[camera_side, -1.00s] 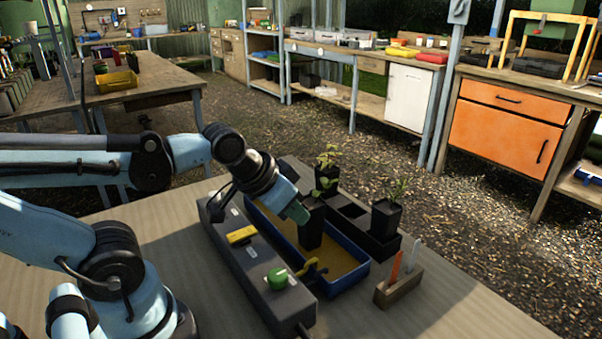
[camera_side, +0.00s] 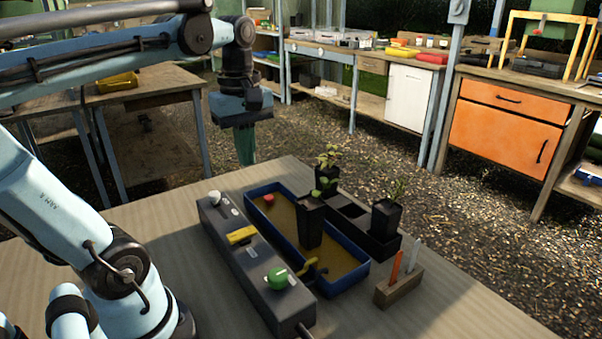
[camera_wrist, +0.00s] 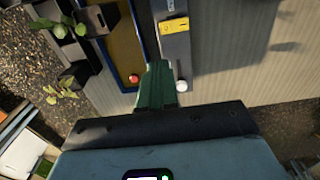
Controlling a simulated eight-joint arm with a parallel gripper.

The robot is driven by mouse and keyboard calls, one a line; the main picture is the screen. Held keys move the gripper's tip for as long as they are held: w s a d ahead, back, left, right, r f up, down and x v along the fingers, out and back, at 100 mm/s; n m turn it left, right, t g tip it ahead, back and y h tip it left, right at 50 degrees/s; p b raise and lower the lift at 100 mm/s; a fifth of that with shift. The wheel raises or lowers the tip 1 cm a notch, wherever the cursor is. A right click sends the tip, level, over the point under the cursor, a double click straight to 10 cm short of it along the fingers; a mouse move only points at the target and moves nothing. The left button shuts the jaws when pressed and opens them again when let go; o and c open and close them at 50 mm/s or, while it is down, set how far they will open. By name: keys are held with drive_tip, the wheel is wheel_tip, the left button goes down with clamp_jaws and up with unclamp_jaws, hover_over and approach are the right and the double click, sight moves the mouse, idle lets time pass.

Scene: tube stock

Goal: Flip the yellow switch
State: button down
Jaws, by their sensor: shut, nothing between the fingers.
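The yellow switch (camera_side: 241,235) is a flat bar on top of a long dark grey control box (camera_side: 255,270) on the table. It also shows in the wrist view (camera_wrist: 174,25), on the box's upper face. The box also bears a green knob (camera_side: 277,278) and a white knob (camera_side: 214,197). My gripper (camera_side: 245,150) points down with its green fingers shut and empty, raised behind the far end of the box and apart from the switch. In the wrist view the green fingers (camera_wrist: 157,85) appear beside the white knob's end of the box.
A blue-rimmed tray (camera_side: 285,250) with a red knob (camera_side: 268,198) and a tall black pot (camera_side: 310,222) lies right of the box. A black plant holder (camera_side: 352,218) and a wooden tool block (camera_side: 398,288) stand farther right. The table's front right is clear.

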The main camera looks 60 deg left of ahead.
idle(0.4)
wheel_tip(320, 180, down, 14)
idle(0.7)
idle(0.4)
drive_tip(key=shift+w+f, duration=0.1)
drive_tip(key=shift+f, duration=0.15)
drive_tip(key=shift+r, duration=0.15)
drive_tip(key=shift+r, duration=0.7)
wheel_tip(320, 180, up, 14)
drive_tip(key=w, duration=0.2)
drive_tip(key=shift+w, duration=0.35)
